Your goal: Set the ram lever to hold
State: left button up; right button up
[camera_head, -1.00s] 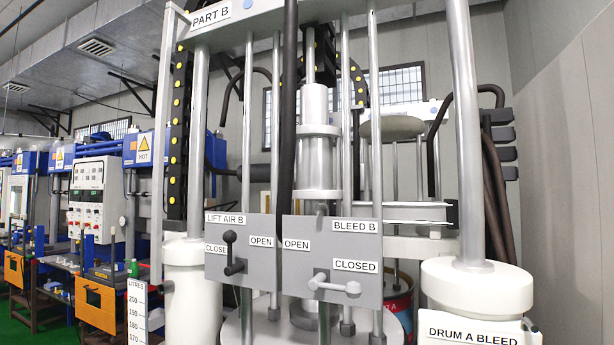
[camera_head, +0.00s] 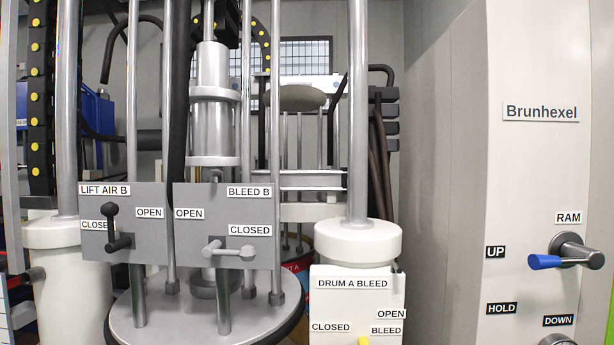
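The ram lever (camera_head: 546,262) is a blue handle on a grey metal hub, under the RAM label (camera_head: 568,218) on the white panel at the right. The handle lies nearly level, and its blue end points left, toward the UP label (camera_head: 495,252) and slightly below it. The HOLD label (camera_head: 501,308) is lower left of the hub, and the DOWN label (camera_head: 558,320) is below it. Neither of my grippers is in view, and nothing touches the lever.
Left of the panel stands the drum press with the LIFT AIR B lever (camera_head: 115,228), the BLEED B lever (camera_head: 230,250) and the white DRUM A BLEED box (camera_head: 355,300). A dark rounded part shows at the bottom edge below DOWN. The space before the white panel looks clear.

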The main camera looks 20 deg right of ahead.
aim_at(571, 253)
jog(key=z, duration=2.1)
